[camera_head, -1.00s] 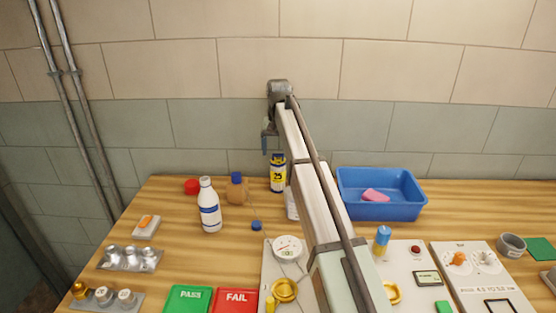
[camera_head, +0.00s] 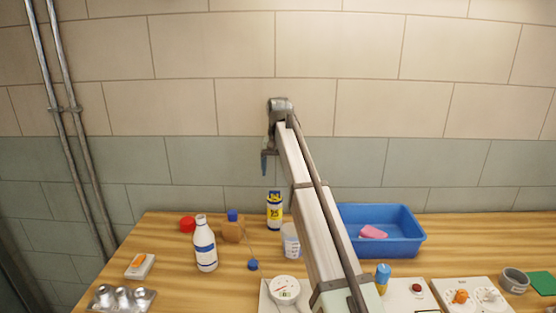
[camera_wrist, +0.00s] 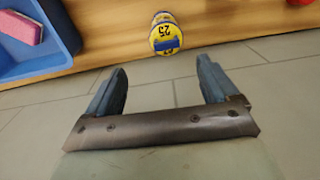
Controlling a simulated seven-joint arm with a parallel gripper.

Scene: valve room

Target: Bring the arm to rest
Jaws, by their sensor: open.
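My arm reaches up and away over the wooden workbench (camera_head: 170,262) in the head view. My gripper (camera_head: 264,165) hangs at its far end, in front of the tiled wall and above the back of the bench. In the wrist view my gripper (camera_wrist: 162,85) shows two blue-grey fingers spread wide with nothing between them. A yellow and blue can (camera_head: 274,211) stands on the bench below the gripper. It also shows beyond the fingertips in the wrist view (camera_wrist: 165,36), apart from them.
A blue tub (camera_head: 405,245) with a pink sponge (camera_head: 373,232) stands right of my arm. A gauge (camera_head: 285,289) sits in front. The air around the gripper is clear.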

